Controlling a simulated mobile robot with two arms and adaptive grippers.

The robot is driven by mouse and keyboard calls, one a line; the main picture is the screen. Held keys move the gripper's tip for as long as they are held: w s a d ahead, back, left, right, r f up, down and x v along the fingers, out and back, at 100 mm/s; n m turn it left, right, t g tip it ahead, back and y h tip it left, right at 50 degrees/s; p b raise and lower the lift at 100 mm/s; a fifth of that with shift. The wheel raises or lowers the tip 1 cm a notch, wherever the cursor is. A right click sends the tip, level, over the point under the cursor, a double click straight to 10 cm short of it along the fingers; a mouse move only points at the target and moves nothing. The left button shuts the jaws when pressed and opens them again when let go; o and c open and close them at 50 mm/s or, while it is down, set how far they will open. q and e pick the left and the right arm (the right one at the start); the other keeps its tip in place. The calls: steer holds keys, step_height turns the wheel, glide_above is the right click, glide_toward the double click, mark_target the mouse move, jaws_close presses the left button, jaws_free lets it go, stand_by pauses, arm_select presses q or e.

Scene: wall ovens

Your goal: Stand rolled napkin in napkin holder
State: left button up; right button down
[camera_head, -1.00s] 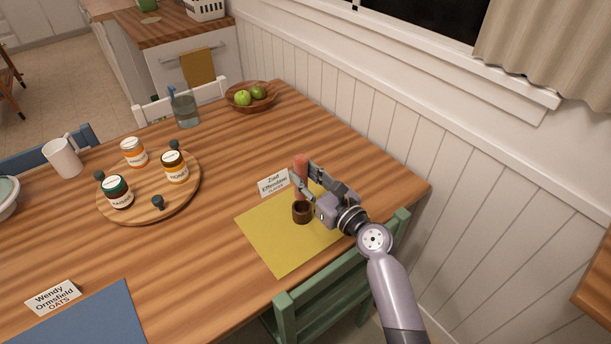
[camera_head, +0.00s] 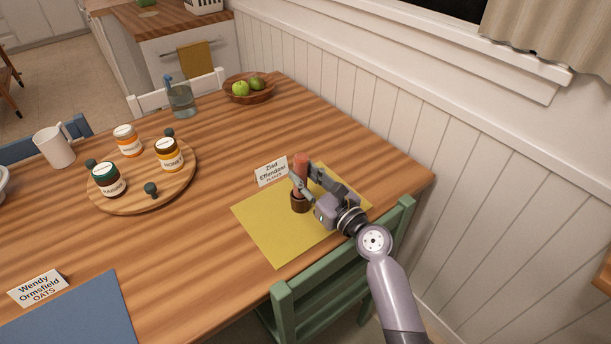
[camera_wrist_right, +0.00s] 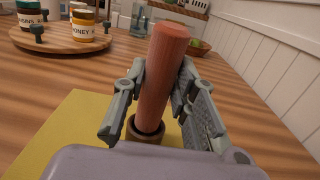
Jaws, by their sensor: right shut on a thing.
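The rolled napkin (camera_head: 301,172) is a reddish-orange upright cylinder. My right gripper (camera_head: 305,182) is shut on it from the right side. The napkin holder (camera_head: 300,204) is a small dark brown cup on the yellow placemat (camera_head: 266,230). In the right wrist view the napkin (camera_wrist_right: 162,75) stands slightly tilted between the fingers, and its lower end is inside the rim of the holder (camera_wrist_right: 146,133). How deep it sits in the cup is hidden. My left gripper is not in view.
A name card (camera_head: 271,171) stands just behind the placemat. A round wooden board (camera_head: 143,196) with several jars is on the left. A fruit bowl (camera_head: 249,88) and a glass (camera_head: 181,101) stand farther back. A green chair (camera_head: 340,266) is at the near edge.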

steer(key=shift+s+f, duration=0.2)
steer(key=shift+f, duration=1)
steer(key=c, duration=1.7)
jaws_free()
steer(key=shift+o, duration=1.2)
steer(key=shift+w+f, duration=0.1)
steer(key=shift+w, duration=0.35)
steer(key=shift+o, duration=1.2)
steer(key=shift+s+r, duration=0.15)
steer(key=shift+r, duration=0.2)
steer(key=v, duration=1.2)
